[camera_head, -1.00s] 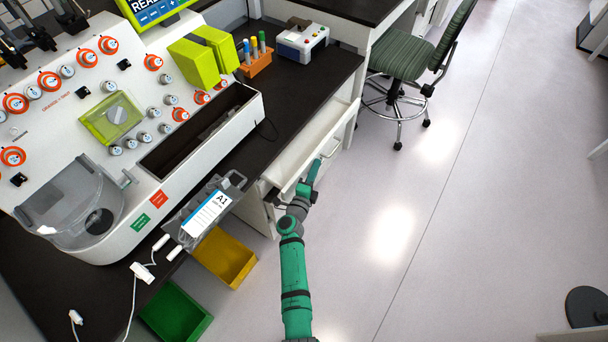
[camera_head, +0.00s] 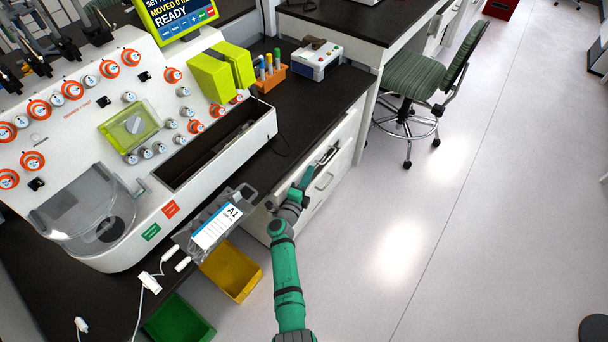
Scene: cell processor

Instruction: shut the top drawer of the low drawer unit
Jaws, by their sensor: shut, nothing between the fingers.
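The low white drawer unit (camera_head: 338,181) stands under the dark bench top, right of centre. Its top drawer (camera_head: 343,137) looks pushed in, with its front close under the bench edge. I cannot tell whether a small gap is left. A dark handle (camera_head: 328,155) shows on the drawer front, and another handle shows lower down. My gripper (camera_head: 306,178), on the green arm, is shut and empty. It is at the left part of the drawer front, touching it or very near. My wrist hides the left end of the unit.
The white processor machine (camera_head: 120,190) fills the bench at left, with a labelled bag (camera_head: 214,227) hanging at its front. Yellow (camera_head: 232,270) and green (camera_head: 178,322) bins stand below. A green chair (camera_head: 414,77) is at upper right.

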